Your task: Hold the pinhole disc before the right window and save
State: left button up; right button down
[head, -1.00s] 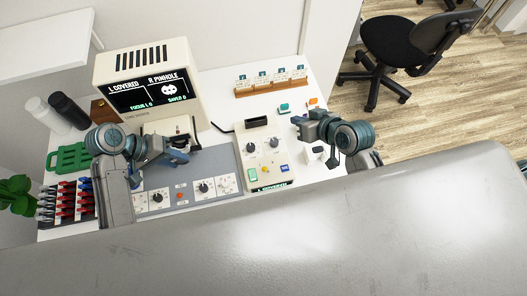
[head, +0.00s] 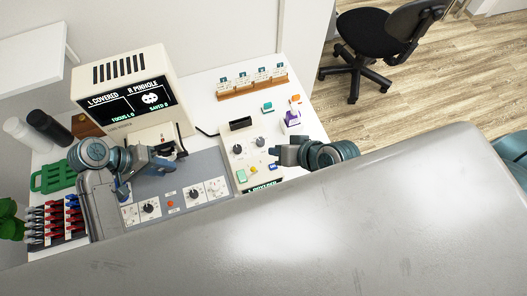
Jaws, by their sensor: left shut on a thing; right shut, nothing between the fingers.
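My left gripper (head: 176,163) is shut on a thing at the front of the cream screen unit. The held thing is mostly hidden by the fingers; I take it to be the pinhole disc. The windows are too small to make out. The screen (head: 124,102) reads L COVERED, R PINHOLE, FOCUS L 0 and SAVED 0, with a white skull-like picture on its right half. My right gripper (head: 277,154) is shut and empty, at the right side of the cream control box (head: 228,152). The box has a green button (head: 241,176), a yellow button (head: 253,169) and a blue button (head: 272,167).
A grey panel with knobs (head: 190,168) lies below the screen unit. A wooden card rack (head: 252,90) and a purple-and-white item (head: 292,119) stand behind my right gripper. Bottles (head: 48,126), a green rack (head: 52,178) and red-and-black pieces (head: 52,222) fill the left side.

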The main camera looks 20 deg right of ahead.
aim_at(276, 169)
jog(key=shift+f, duration=3.8)
jog(key=shift+f, duration=0.4)
jog(key=shift+f, duration=0.4)
jog(key=shift+r, duration=0.85)
jog(key=shift+r, duration=2.5)
